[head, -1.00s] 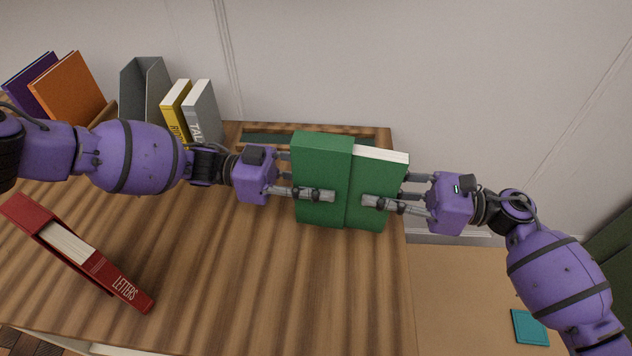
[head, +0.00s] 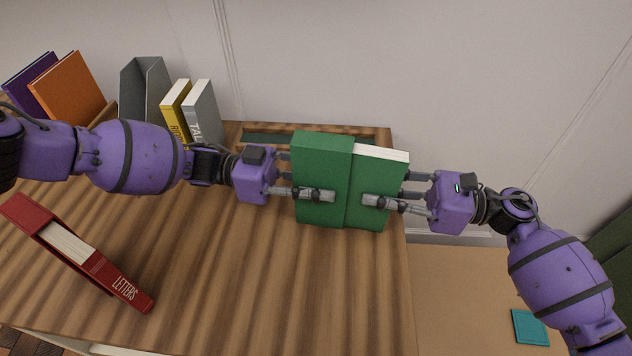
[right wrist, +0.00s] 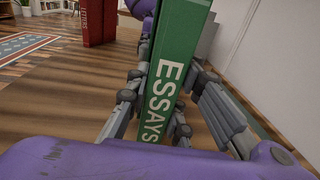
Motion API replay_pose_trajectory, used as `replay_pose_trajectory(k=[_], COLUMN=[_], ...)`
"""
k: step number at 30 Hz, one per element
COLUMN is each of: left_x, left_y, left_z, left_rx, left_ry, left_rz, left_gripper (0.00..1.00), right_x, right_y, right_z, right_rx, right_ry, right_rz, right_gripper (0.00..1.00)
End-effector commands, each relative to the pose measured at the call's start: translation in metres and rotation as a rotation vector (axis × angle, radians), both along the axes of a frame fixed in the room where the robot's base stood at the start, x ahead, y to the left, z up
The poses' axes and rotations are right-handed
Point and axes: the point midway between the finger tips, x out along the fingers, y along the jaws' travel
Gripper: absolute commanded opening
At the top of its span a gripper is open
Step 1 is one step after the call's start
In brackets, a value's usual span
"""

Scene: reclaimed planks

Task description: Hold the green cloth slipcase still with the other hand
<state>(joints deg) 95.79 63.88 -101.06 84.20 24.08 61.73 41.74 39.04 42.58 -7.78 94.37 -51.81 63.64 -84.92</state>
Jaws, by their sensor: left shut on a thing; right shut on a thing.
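The green cloth slipcase (head: 322,158) is upright, held over the wooden top in the head view. My left gripper (head: 312,182) is shut on it from the left, one finger across its near face. A green book (head: 375,172) with white page edges is partly inside the slipcase, its right part sticking out. My right gripper (head: 388,190) is shut on the book from the right. In the right wrist view the book's spine (right wrist: 168,85) reads ESSAYS and sits between the right fingers. The far-side fingers are mostly hidden in the head view.
A red LETTERS book in its case (head: 85,252) lies at the front left. Purple, orange (head: 70,88), yellow (head: 177,108) and grey (head: 202,110) books and a grey holder (head: 147,92) stand at the back left. The wooden top (head: 250,270) is clear in front.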

Motion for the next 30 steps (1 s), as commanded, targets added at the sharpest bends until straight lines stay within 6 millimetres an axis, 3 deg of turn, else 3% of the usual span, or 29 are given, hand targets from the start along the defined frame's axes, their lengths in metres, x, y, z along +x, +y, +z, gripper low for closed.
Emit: replay_pose_trajectory(k=[11, 30], left_x=[0.0, 0.0], left_y=[0.0, 0.0], left_z=[-0.001, -0.002], left_rx=[0.003, 0.004], left_ry=[0.001, 0.001], left_rz=[0.001, 0.0], left_gripper=[0.0, 0.0], right_x=[0.001, 0.004], right_y=[0.004, 0.03], right_z=[0.004, 0.005], right_rx=[0.007, 0.009], right_ry=[-0.003, -0.004], right_rz=[0.001, 0.002], right_gripper=[0.0, 0.0])
